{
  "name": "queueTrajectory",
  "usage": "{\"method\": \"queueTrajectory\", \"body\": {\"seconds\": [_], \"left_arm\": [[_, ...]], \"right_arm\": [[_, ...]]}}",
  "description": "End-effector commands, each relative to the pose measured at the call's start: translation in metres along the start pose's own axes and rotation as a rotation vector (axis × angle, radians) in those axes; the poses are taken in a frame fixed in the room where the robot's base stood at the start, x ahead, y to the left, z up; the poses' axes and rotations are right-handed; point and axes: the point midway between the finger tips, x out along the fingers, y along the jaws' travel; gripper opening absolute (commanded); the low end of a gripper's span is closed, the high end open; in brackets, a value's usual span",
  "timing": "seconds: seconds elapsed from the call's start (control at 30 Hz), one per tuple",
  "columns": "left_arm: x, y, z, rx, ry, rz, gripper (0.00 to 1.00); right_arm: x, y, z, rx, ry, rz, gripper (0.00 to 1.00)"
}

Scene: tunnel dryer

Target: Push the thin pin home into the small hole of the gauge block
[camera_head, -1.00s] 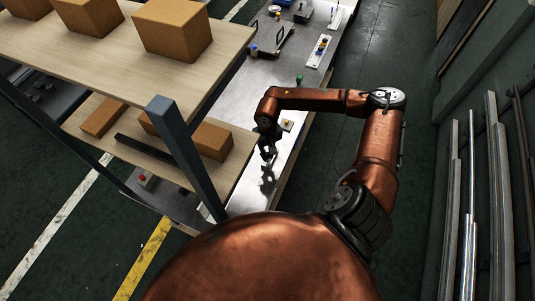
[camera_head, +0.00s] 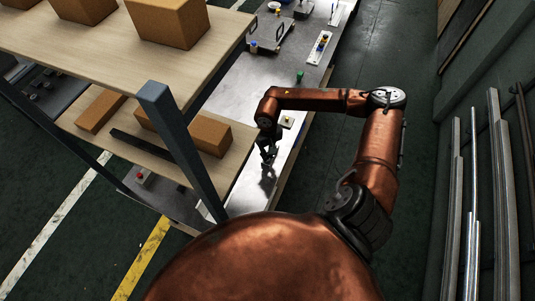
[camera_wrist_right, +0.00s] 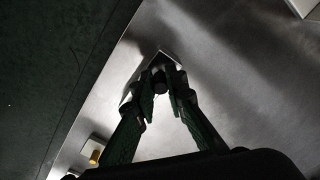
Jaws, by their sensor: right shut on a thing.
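My right gripper (camera_head: 268,160) points down low over the metal bench top, near its front edge. In the right wrist view its fingers (camera_wrist_right: 160,85) come together on a small dark thing with a rounded end (camera_wrist_right: 159,87), which looks like the pin; its lower part is hidden. A small pale-edged square patch (camera_wrist_right: 171,54) shows just behind the fingertips. It may be the gauge block, but I cannot make out a hole, or whether the pin touches it. My left gripper is not in view.
A pale block with a yellow top (camera_head: 287,122) stands close to my right gripper. A green piece (camera_head: 299,76) and a white plate with coloured pegs (camera_head: 322,46) are farther along the bench. A shelf (camera_head: 232,150) with cardboard boxes flanks the left side.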

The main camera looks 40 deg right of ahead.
Motion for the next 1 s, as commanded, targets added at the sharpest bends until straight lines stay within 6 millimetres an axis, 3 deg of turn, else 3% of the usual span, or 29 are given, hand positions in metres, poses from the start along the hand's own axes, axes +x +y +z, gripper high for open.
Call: {"method": "queueTrajectory", "body": {"seconds": [0.27, 0.3, 0.6, 0.87, 1.0], "left_arm": [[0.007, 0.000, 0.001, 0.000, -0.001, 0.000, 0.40], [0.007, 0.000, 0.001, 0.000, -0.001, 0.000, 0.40], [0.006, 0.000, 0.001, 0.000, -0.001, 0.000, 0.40], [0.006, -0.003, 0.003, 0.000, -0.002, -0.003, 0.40], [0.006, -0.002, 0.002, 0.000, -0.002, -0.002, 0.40]], "right_arm": [[0.008, 0.000, 0.000, 0.000, 0.000, 0.000, 0.00], [0.007, 0.000, 0.000, 0.000, 0.000, 0.000, 0.13], [0.006, 0.000, 0.000, 0.000, 0.000, 0.000, 0.32], [0.005, 0.000, 0.000, 0.000, 0.000, 0.000, 0.32], [-0.006, 0.000, -0.001, 0.000, 0.001, 0.001, 0.32]]}}
